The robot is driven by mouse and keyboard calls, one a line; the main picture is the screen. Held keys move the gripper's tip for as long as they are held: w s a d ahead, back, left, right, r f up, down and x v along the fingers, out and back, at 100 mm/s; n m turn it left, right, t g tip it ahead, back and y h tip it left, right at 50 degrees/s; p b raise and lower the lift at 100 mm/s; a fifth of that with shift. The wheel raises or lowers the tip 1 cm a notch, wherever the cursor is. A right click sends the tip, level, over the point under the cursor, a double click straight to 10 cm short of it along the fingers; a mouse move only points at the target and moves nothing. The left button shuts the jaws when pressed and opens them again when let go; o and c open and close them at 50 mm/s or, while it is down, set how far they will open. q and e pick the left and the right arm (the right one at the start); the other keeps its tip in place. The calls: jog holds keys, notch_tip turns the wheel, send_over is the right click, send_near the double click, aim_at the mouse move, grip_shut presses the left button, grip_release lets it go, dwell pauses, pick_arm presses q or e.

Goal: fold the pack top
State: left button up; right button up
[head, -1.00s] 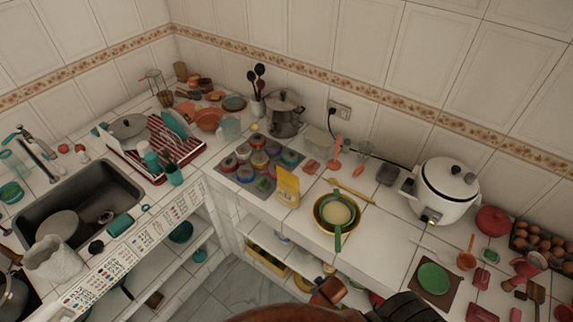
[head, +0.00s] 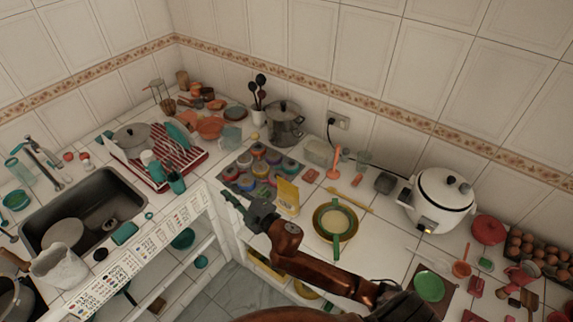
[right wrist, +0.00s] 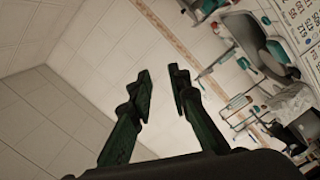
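The pack is a small yellow bag (head: 288,196) standing upright on the counter near its front edge, in the head view. Its top edge is pale; the picture is too small to tell whether the top is folded. My right gripper (head: 236,198) is to the left of the pack, in front of the counter edge, and apart from the pack. In the right wrist view, its two dark green fingers (right wrist: 161,82) are spread with nothing between them. The pack does not show in that view. My left gripper is not in view.
A white rice cooker (head: 440,198) stands farther right.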

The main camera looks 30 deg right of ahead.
jog(key=w+a+r+n+y, duration=0.1)
jog(key=a+r+n+y, duration=0.35)
jog(key=a+n, duration=0.2)
jog(key=s+a+f+n+g+y, duration=0.1)
jog(key=s+a+n+g+y, duration=0.1)
jog(key=a+n+g+y, duration=0.6)
jog(key=n+g+h, duration=0.9)
jog(key=n+h, duration=0.2)
jog(key=h, duration=0.7)
send_over(287, 182)
notch_tip(287, 182, down, 4)
jog(key=shift+f+m+b, duration=0.25)
jog(key=shift+f+b, duration=0.05)
notch_tip(287, 182, down, 7)
jog(key=b, duration=0.5)
jog(key=shift+f, duration=0.15)
